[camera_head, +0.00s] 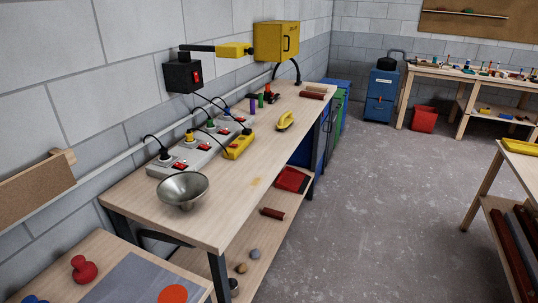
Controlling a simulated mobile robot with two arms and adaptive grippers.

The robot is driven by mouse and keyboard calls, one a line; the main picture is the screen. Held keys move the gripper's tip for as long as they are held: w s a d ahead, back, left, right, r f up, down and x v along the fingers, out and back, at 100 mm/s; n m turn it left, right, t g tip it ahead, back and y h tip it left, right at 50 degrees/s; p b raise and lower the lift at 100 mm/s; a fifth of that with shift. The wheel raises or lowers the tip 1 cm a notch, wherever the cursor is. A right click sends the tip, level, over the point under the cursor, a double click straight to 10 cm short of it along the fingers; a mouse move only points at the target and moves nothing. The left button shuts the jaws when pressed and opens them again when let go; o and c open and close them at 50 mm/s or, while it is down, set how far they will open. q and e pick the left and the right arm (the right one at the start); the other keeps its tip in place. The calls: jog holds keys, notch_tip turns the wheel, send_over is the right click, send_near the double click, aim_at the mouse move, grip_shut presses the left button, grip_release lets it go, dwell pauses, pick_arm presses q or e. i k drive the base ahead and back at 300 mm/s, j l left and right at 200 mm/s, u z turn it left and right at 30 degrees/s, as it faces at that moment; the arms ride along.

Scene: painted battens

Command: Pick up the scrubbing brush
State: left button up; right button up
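A small yellow object with a raised handle (285,121) lies on the long wooden workbench (230,215), near its right edge. It looks like the scrubbing brush, but it is too small to see bristles. Nothing touches it, and there is bare bench top around it. Neither of my grippers is in view.
On the bench are a metal bowl (183,188), grey power strips (190,157) with plugs and cords, a yellow block (238,146) and a dark red block (311,94). A lower shelf (277,238) holds a red tray (291,179). The grey floor (370,210) right of the bench is clear.

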aim_at(285, 120)
jog(key=i+u, duration=0.1)
jog(key=u, duration=0.25)
jog(key=i+l+u, duration=0.1)
jog(key=u, duration=0.25)
jog(key=i+l+u, duration=0.25)
jog(key=l, duration=0.35)
jog(key=i+l+u, duration=0.1)
jog(key=i+l, duration=0.2)
jog(key=i+l+u, duration=0.15)
jog(key=l, duration=0.2)
jog(key=i+l+u, duration=0.1)
jog(key=l, duration=0.25)
